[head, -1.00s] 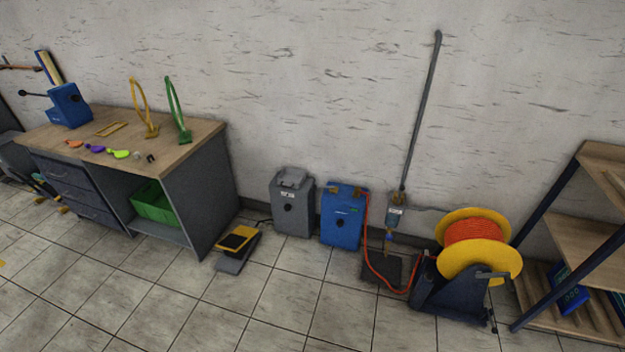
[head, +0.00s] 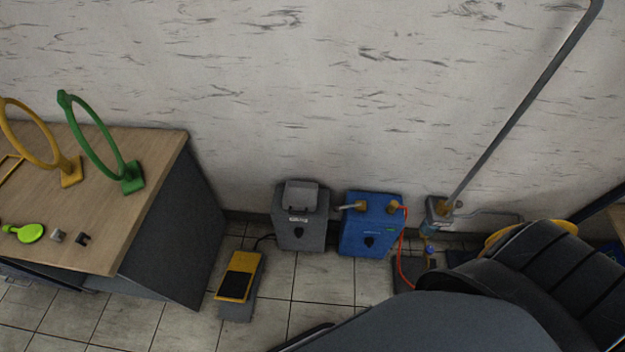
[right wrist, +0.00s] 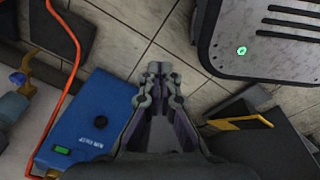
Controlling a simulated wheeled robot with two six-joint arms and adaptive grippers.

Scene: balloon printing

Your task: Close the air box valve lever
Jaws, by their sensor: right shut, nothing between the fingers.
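The blue air box (head: 366,240) stands on the floor against the wall. Two brass fittings are on its top. A silver valve lever (head: 349,207) sticks out to the left from the left brass fitting (head: 361,206). In the right wrist view the blue box (right wrist: 88,128) is to the left of my right gripper (right wrist: 158,70), partly hidden behind it. The lever cannot be made out there. The right gripper is shut and empty. My right arm covers the lower right of the head view, and its fingers do not show clearly there. My left gripper is not in view.
A grey box (head: 300,222) stands left of the air box. A yellow foot pedal (head: 238,275) lies on the floor. An orange-red hose (head: 402,255) runs down from the air box's right side. A wall pipe (head: 530,100) ends in a valve unit at right. A workbench (head: 110,200) is at left.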

